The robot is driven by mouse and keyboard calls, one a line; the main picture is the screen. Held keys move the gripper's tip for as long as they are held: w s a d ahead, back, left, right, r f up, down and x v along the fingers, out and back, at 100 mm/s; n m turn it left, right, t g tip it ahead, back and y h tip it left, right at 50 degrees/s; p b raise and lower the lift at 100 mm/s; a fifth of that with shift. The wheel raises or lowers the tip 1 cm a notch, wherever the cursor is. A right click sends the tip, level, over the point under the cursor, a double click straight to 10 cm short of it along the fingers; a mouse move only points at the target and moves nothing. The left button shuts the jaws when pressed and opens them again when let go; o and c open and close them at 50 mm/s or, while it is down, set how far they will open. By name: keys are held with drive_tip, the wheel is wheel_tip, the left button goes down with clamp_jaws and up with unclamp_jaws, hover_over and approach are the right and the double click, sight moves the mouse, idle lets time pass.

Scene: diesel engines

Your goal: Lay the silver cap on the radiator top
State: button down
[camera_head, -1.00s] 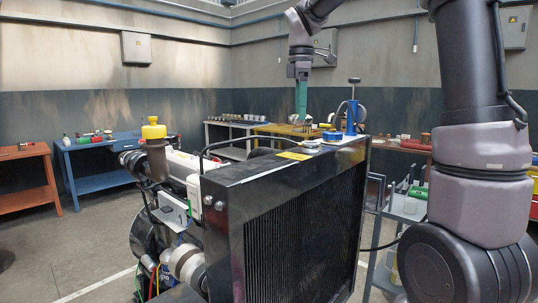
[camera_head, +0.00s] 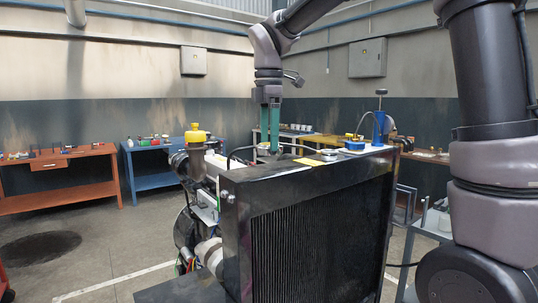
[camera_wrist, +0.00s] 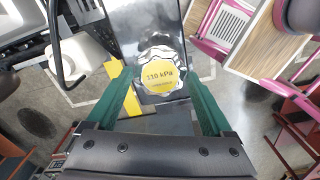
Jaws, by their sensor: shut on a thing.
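The silver cap (camera_wrist: 161,72), with a scalloped rim and a yellow "110 kPa" label, sits between my green fingertips in the wrist view. My gripper (camera_wrist: 161,78) is shut on it. In the head view, my gripper (camera_head: 269,148) points down near the back edge of the radiator top (camera_head: 290,171); the cap is too small to make out clearly there. The radiator top (camera_wrist: 140,22) shows as a shiny dark strip beyond the cap in the wrist view. I cannot tell how large the gap under the cap is.
A yellow cap (camera_head: 196,134) tops the engine's neck at left. Red (camera_head: 60,160) and blue (camera_head: 150,146) benches stand behind, with open floor before them.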

sight(269, 152)
drive_tip(key=shift+f, duration=1.95)
drive_tip(key=shift+f, duration=0.15)
unclamp_jaws()
wheel_tip(269, 152, up, 12)
drive_tip(key=shift+r, duration=0.15)
drive_tip(key=s+d+f+m+t, duration=0.2)
drive_tip(key=s+d+m, duration=0.2)
drive_tip(key=d+m, duration=0.3)
drive_tip(key=s+d+f+m+t+y, duration=0.1)
drive_tip(key=s+d+f+m+t, duration=0.1)
drive_tip(key=d+m, duration=0.5)
drive_tip(key=s+d+f+m+t+y, duration=0.1)
drive_tip(key=s+d+f+m+t, duration=0.2)
drive_tip(key=s+d+m, duration=0.3)
drive_tip(key=d+f+m, duration=0.1)
drive_tip(key=d+m, duration=0.1)
drive_tip(key=m, duration=0.3)
drive_tip(key=shift+s, duration=0.4)
